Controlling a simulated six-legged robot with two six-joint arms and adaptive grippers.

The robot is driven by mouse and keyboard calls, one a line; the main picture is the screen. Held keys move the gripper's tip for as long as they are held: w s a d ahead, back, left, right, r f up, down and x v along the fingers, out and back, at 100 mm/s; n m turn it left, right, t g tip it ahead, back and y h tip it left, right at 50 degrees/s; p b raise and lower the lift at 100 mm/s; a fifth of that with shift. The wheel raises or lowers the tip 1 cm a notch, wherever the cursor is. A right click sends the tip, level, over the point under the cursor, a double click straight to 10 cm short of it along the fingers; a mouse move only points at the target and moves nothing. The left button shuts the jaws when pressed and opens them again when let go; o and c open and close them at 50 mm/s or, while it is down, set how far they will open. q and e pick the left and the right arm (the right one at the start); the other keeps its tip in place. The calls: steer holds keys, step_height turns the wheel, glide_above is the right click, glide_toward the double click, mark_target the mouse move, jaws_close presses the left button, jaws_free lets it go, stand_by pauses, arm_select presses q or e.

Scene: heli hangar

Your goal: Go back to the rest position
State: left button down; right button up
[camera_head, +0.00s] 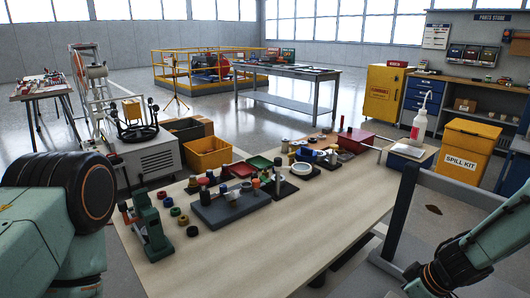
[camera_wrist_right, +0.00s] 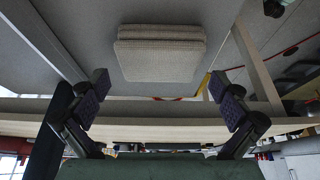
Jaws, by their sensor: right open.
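My right gripper (camera_wrist_right: 160,92) shows in the right wrist view with its two dark padded fingers spread wide apart. It is open, with nothing between the fingers. In the head view my right arm comes in at the lower right, beside the workbench (camera_head: 330,215) and apart from its top. My left arm fills the lower left of the head view, close to the camera. My left gripper is out of the picture.
Several small parts, a grey block (camera_head: 232,206) and a green press (camera_head: 148,225) stand on the workbench. Its front right top is bare. A yellow spill kit bin (camera_head: 462,150) and a white bottle (camera_head: 419,122) stand at the right. A pale pad stack (camera_wrist_right: 160,55) shows in the wrist view.

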step_height(320, 180, up, 8)
steer(key=p, duration=0.7)
steer(key=shift+p, duration=0.3)
